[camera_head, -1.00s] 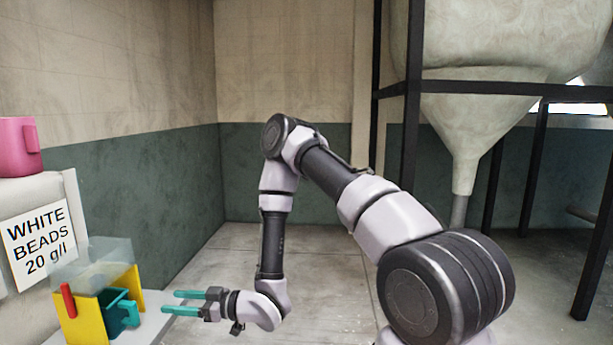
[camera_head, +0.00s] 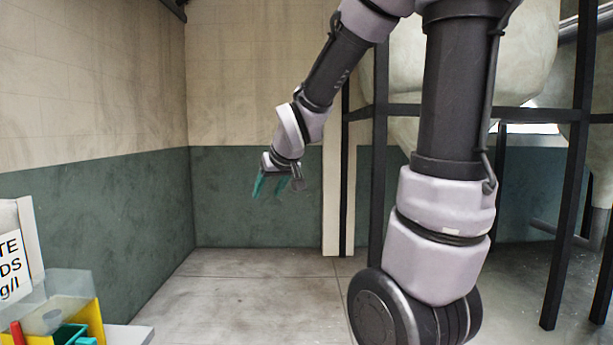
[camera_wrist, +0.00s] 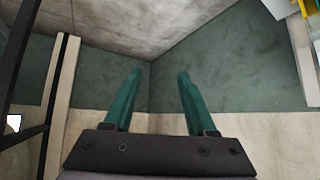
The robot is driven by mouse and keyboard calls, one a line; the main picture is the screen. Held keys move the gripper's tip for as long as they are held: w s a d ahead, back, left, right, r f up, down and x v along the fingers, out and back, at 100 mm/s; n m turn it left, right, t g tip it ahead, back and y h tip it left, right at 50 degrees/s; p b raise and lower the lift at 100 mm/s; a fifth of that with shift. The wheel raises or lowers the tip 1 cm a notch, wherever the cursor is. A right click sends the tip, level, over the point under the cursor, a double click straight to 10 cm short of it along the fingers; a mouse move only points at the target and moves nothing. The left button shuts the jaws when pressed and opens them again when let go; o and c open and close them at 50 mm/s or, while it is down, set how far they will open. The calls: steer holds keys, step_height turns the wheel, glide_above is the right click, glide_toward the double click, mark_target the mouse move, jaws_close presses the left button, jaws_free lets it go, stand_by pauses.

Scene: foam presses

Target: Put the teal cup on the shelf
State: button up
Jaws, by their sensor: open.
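The teal cup (camera_head: 70,334) shows only in part at the bottom left of the head view. It sits between the yellow sides of a holder (camera_head: 95,322), behind a clear panel, and its lower part is cut off by the frame edge. My gripper (camera_head: 270,187) is raised in mid-air, well to the right of the cup and above it, with its teal fingers pointing down. In the wrist view the two fingers (camera_wrist: 160,75) are apart with nothing between them. I cannot tell which surface is the shelf.
A pale ledge (camera_head: 130,335) lies right of the holder. A sign (camera_head: 12,268) on a pale unit stands at the left edge. A dark metal frame (camera_head: 380,200) carries large hoppers at the right. The floor between is clear.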

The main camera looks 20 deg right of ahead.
steer(key=s+d+r+m+g, duration=0.1)
steer(key=s+r+m, duration=0.1)
steer(key=s, duration=0.7)
steer(key=s+d+r+m+g+y, duration=0.1)
steer(key=s+r+m, duration=0.2)
steer(key=s, duration=0.6)
steer(key=shift+s+d+r, duration=0.15)
steer(key=shift+s+r, duration=0.2)
steer(key=shift+r, duration=0.2)
